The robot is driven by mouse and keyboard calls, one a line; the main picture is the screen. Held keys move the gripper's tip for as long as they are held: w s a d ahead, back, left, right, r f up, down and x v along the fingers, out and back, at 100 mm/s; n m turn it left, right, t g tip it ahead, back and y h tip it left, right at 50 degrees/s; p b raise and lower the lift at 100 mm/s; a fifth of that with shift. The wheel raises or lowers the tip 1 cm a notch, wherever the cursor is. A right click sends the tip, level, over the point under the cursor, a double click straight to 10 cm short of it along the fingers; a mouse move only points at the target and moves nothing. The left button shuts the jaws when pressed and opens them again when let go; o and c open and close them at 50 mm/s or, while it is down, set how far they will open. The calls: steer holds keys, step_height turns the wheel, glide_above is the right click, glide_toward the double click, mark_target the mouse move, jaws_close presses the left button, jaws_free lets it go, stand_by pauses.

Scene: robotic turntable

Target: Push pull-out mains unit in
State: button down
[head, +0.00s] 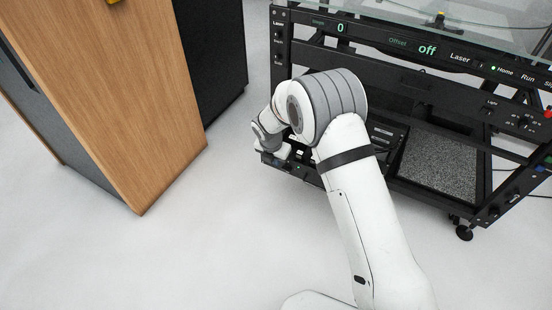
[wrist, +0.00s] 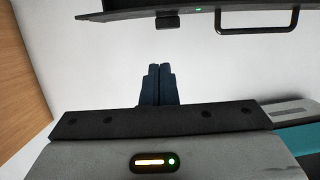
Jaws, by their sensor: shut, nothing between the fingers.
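In the wrist view, my gripper (wrist: 157,85) points away from the camera, its two dark fingers shut together with nothing between them. Beyond the fingertips, a black front panel (wrist: 225,13) crosses the top edge, with a small green light and a loop handle (wrist: 258,30) at right. It looks like the mains unit, but I cannot be sure. A pale gap shows between the fingertips and this panel. In the head view, a low black unit (head: 308,177) sits at the lower left of the turntable rack, partly hidden by my arm. My fingertips cannot be made out there.
The black turntable rack (head: 480,163) stands at right, with lit displays, a glass top and castors. A wood-sided cabinet (head: 130,90) stands at left; its wood side also shows at the wrist view's left edge (wrist: 18,85). The pale floor (head: 190,235) in front is clear.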

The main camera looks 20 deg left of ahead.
mark_target(284, 166)
steer(key=w+f+b, duration=0.2)
steer(key=w+f, duration=0.1)
steer(key=w+f+b, duration=0.1)
steer(key=w+f, duration=0.1)
steer(key=shift+w+d, duration=0.1)
steer(key=shift+d, duration=0.15)
steer(key=shift+w, duration=0.1)
